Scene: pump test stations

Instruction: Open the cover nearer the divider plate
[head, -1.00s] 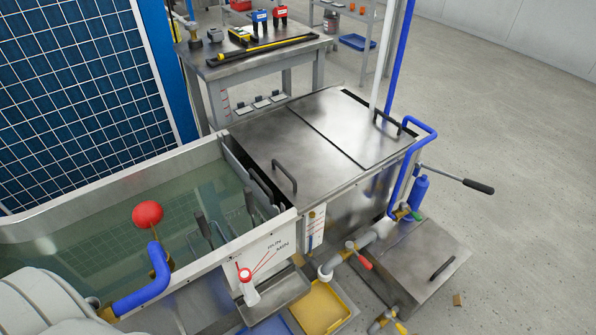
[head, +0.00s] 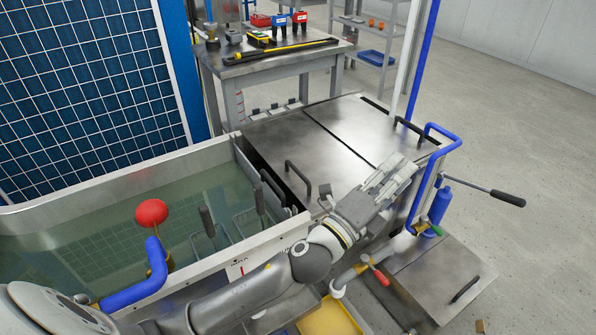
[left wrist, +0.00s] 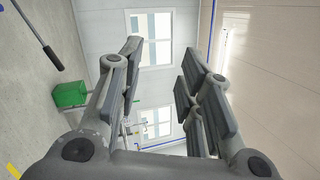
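Two flat steel covers lie shut side by side on the tank. The cover nearer the divider plate (head: 290,141) has a black bar handle (head: 297,178) near its front left edge. The other cover (head: 364,121) has a black handle (head: 408,129) at its right end. The divider plate (head: 246,165) stands at the edge of the open water. My left gripper (head: 393,174) is over the front right of the covers, right of the near handle and apart from it. In the left wrist view its fingers (left wrist: 158,75) are spread with nothing between them. My right gripper is not seen.
A red ball float (head: 151,212) on a blue pipe stands at the open water. Blue pipework (head: 441,137) and a black-gripped lever (head: 507,198) stick out at the right. A tool table (head: 275,65) stands behind the tank. Open floor lies at the right.

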